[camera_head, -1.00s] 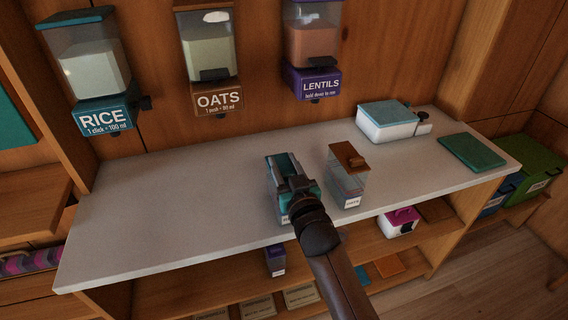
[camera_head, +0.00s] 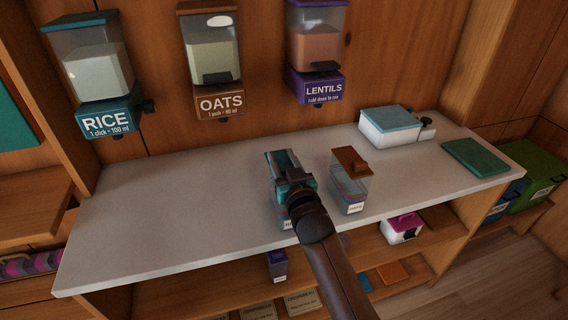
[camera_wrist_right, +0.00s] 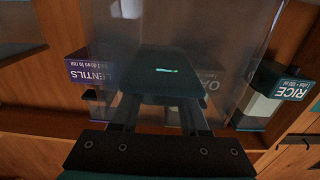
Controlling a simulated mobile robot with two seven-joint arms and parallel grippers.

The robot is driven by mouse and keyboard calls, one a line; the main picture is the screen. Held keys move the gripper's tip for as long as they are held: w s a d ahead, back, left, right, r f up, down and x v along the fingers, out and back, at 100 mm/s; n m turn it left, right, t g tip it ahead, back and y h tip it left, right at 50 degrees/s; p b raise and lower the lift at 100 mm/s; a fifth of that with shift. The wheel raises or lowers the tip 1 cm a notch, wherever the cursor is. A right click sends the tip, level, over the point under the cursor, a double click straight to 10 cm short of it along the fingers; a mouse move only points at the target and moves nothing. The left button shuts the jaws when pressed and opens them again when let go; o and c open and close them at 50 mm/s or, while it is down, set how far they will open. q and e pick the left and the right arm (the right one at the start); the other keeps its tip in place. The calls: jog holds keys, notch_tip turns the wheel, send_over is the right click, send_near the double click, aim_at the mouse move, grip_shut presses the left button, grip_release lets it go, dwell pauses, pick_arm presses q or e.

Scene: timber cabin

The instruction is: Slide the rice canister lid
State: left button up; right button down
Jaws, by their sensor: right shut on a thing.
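The rice canister (camera_head: 287,224) is a clear box with a teal top, standing on the grey counter towards its front edge. Its label is mostly hidden by my arm. My right gripper (camera_head: 297,186) is over its top, shut on the teal lid (camera_head: 277,160). How far the lid covers the opening cannot be told. In the right wrist view, the fingers (camera_wrist_right: 160,88) close on a dark grip (camera_wrist_right: 168,68) in front of a see-through surface. My left gripper is not in view.
A clear canister with a brown lid (camera_head: 350,161) stands close on the right. A white box with a teal lid (camera_head: 389,133) and a green board (camera_head: 475,157) are further right. Rice (camera_head: 105,122), oats and lentils dispensers hang on the wall. The counter's left half (camera_head: 165,215) is clear.

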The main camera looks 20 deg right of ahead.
jog(key=shift+c, duration=2)
grip_release()
jog(key=shift+s, duration=0.15)
jog(key=s+p, duration=0.1)
jog(key=s, duration=1.4)
jog(key=shift+d+p, duration=0.25)
jog(key=shift+p, duration=0.05)
